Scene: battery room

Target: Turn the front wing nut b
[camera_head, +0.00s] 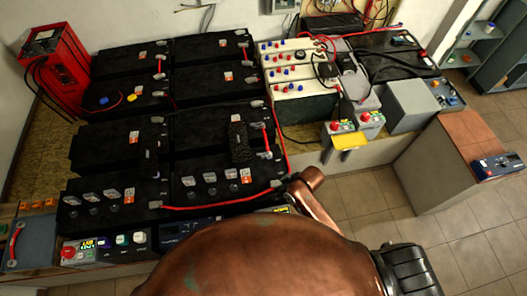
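Black batteries stand in rows on the bench, with a front battery (215,180) at the near edge. Grey terminal clamps sit at their right edges, one of them a front clamp (278,183) beside a red cable (225,203). I cannot make out which small fitting is front wing nut b. A large copper-coloured part of my own arm fills the bottom middle and hides part of the bench front. A narrower copper piece of it reaches up near the front battery's right corner. I cannot make out the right gripper's fingertips. My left gripper is not in view.
A red charger (52,60) stands at the back left. White batteries (300,70) with red and blue caps stand right of the black ones. A brown-topped cabinet (470,140) stands right. Tiled floor is open between.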

